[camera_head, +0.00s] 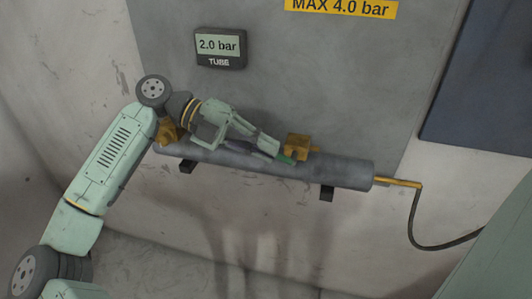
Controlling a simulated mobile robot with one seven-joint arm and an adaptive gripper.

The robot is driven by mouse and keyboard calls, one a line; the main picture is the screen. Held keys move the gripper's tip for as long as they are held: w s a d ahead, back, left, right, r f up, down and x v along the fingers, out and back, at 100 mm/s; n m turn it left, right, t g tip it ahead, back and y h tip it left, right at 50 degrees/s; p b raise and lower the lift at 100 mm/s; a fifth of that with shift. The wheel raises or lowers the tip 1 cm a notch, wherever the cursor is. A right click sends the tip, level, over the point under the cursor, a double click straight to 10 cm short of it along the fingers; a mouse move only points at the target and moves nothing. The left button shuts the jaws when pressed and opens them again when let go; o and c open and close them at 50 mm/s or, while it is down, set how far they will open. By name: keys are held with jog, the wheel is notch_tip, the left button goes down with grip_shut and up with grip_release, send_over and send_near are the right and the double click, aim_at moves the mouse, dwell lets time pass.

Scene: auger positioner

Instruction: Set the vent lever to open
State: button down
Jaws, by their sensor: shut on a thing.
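A grey tube (330,171) runs across the lower front of the grey panel. A brass valve block (299,144) sits on top of the tube, right of its middle. A small green piece, seemingly the vent lever (287,159), shows just below and left of that block. My gripper (272,151) reaches in from the left, low along the tube, and is shut on the green lever. The fingers hide most of the lever, so its exact angle cannot be told.
A display (219,48) reads 2.0 bar, labelled TUBE. A yellow sign (341,8) reads MAX 4.0 bar. Another brass fitting (169,132) is at the tube's left end, close to my wrist. A brass rod (398,182) and dark hose (414,232) leave the right end.

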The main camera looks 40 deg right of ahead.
jog(key=shift+w+f+g+h+b, duration=0.15)
jog(key=shift+f+g+h+b, duration=0.1)
jog(key=shift+g+h+b, duration=0.2)
dwell(0.3)
jog(key=c, duration=1.7)
grip_release()
jog(key=shift+o, duration=0.2)
jog(key=shift+f, duration=0.1)
jog(key=v, duration=1.2)
jog(key=shift+f, duration=0.1)
